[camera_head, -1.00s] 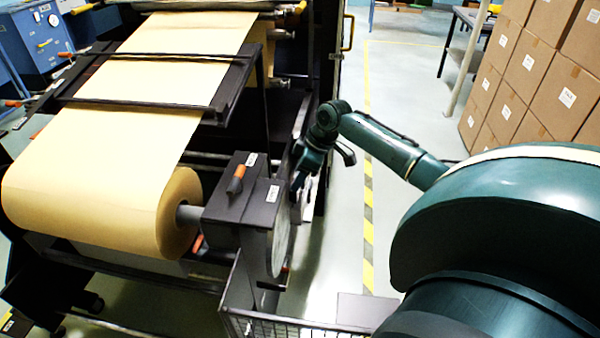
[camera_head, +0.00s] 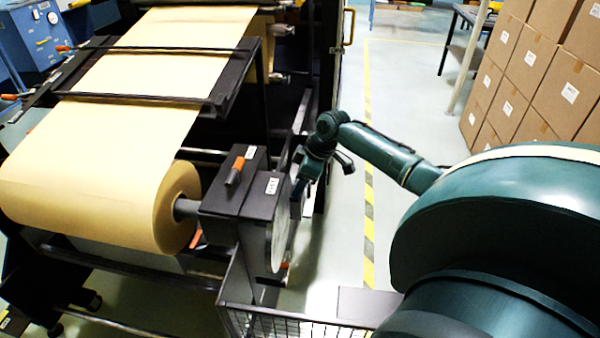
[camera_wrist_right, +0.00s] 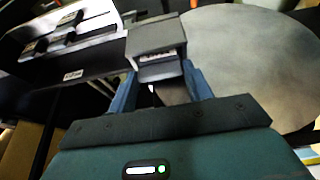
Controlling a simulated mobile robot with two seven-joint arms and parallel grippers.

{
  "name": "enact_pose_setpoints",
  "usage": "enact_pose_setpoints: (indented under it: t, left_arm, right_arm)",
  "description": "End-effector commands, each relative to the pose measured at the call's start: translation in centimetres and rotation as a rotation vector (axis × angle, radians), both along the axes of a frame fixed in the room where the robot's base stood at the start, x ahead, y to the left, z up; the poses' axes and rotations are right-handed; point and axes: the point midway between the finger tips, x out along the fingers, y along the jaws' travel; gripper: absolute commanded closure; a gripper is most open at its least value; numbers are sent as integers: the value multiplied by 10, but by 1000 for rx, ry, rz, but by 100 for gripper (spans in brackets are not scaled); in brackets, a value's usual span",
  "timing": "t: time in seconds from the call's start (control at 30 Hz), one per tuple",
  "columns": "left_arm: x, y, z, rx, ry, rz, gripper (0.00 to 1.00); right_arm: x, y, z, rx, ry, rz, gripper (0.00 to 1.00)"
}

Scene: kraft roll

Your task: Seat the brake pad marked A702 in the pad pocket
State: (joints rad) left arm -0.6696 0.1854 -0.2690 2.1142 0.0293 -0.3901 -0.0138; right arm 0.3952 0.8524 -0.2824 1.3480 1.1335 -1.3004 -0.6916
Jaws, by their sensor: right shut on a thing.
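My right gripper (camera_head: 299,190) is beside the brake housing (camera_head: 240,195) at the end of the paper roll, near the upper edge of the round metal disc (camera_head: 281,236). In the right wrist view, the blue fingers of the right gripper (camera_wrist_right: 161,84) are shut on a dark grey block (camera_wrist_right: 160,71), apparently the brake pad; its marking is not readable. A lighter grey block (camera_wrist_right: 156,36) lies just beyond it at the disc's edge (camera_wrist_right: 250,65). I cannot tell whether the two touch. The pad pocket cannot be made out. My left gripper is not in view.
A pale tray (camera_wrist_right: 95,32) with several dark pieces lies at the upper left of the wrist view. The kraft roll (camera_head: 178,208) is left of the housing. A wire-mesh basket (camera_head: 290,328) stands below. Stacked cartons (camera_head: 535,70) are at the right, beyond open floor.

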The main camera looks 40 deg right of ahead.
Motion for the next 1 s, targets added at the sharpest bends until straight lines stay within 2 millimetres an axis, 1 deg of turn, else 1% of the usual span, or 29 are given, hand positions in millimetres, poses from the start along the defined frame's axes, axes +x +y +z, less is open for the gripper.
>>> enact_pose_setpoints:
  t: [0.4,0.67,1.0]
  left_arm:
    - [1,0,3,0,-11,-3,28]
    - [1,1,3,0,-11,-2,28]
    - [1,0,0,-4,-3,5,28]
  right_arm:
    - [0,0,-3,1,-1,0,88]
    - [0,0,-4,1,-1,0,88]
    - [0,0,-11,1,-1,0,88]
